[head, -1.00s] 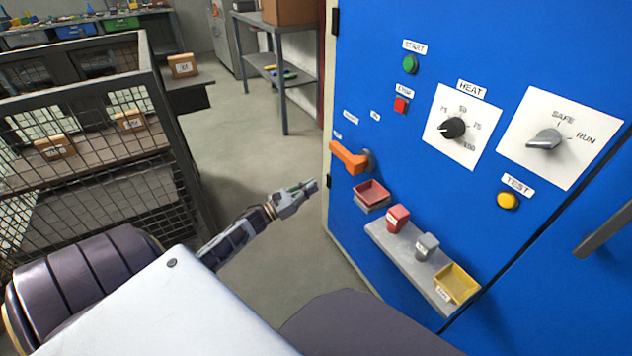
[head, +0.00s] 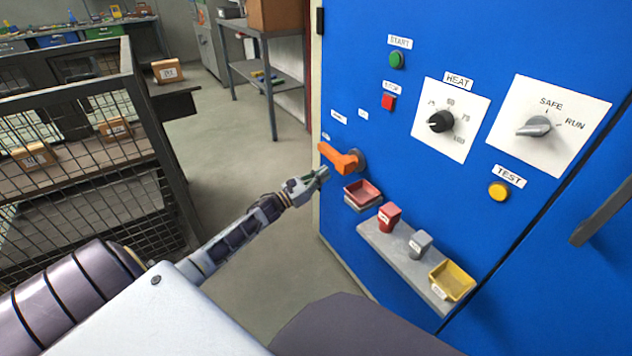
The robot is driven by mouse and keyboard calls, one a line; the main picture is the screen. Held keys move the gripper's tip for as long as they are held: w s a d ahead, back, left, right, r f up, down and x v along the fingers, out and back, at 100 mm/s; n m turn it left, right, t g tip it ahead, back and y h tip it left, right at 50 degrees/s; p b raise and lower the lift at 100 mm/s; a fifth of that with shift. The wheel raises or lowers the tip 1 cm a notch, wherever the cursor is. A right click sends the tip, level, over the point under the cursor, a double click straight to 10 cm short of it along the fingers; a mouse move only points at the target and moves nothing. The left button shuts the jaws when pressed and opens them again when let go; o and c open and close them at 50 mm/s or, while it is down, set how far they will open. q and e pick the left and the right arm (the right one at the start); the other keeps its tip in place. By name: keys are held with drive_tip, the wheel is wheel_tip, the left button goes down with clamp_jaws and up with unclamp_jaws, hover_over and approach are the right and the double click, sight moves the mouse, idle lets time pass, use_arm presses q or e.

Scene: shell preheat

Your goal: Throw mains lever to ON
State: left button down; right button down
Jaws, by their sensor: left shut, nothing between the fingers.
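The orange mains lever (head: 338,157) is mounted on the left part of the blue cabinet door (head: 420,30). Its handle points left and slightly up from a dark round hub at its right end. Small labels sit above the lever, too small to read. My left gripper (head: 322,175) is shut and empty, just below the lever's handle and close to it in the picture. I cannot tell whether it touches the lever. My right gripper is not in view.
A red tray (head: 363,194) and a grey shelf (head: 375,235) with red and grey blocks and a yellow bin (head: 453,280) stick out below the lever. A wire cage (head: 75,190) stands at left. Floor between cage and cabinet is clear.

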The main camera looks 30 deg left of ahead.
sight(334, 156)
use_arm(q)
drive_tip(key=shift+r, duration=2.05)
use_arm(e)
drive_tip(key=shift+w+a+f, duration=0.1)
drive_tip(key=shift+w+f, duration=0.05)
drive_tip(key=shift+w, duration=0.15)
use_arm(q)
drive_tip(key=shift+r, duration=0.1)
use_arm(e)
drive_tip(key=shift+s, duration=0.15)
use_arm(q)
drive_tip(key=shift+r+m, duration=0.1)
drive_tip(key=shift+m, duration=0.2)
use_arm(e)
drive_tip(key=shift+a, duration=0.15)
use_arm(q)
drive_tip(key=shift+a+r, duration=0.1)
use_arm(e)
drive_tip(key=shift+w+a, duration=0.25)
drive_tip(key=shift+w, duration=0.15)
